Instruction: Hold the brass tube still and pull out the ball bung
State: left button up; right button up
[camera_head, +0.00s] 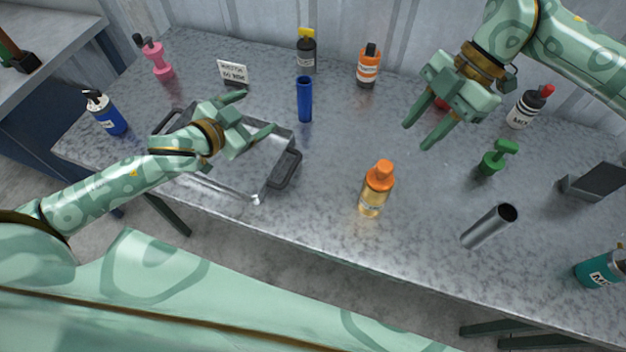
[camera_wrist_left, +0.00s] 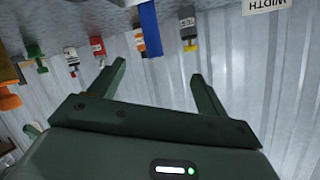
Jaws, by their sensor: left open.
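I cannot make out a brass-coloured tube or a ball bung in either view. My left gripper (camera_head: 260,109) is open and empty above the metal tray, to the left of the blue tube. My right gripper (camera_head: 416,136) is open with nothing seen between its fingers, above the right half of the bench, partly hiding a red object (camera_head: 440,104).
A metal tray (camera_head: 231,184) with dark handles lies under my left arm. An orange-capped amber bottle (camera_head: 374,194) stands near the front middle. A green item (camera_head: 495,158), a grey block (camera_head: 596,181) and a teal bottle (camera_head: 597,272) are at the right. Several bottles line the back.

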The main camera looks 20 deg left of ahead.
pick_arm(q)
jog(key=s+d+f+g+h, duration=0.15)
jog(key=s+d+h, duration=0.35)
jog(key=d, duration=0.5)
jog(key=m+g+h, duration=0.1)
jog(key=g+h, duration=0.1)
send_near(384, 185)
jog(key=s+a+f, duration=0.2)
jog(key=a, duration=0.2)
jog(key=x, duration=1.6)
jog(key=shift+w+d+f, duration=0.1)
jog(key=shift+w+f, duration=0.05)
jog(key=shift+w, duration=0.15)
jog(key=c, duration=1.1)
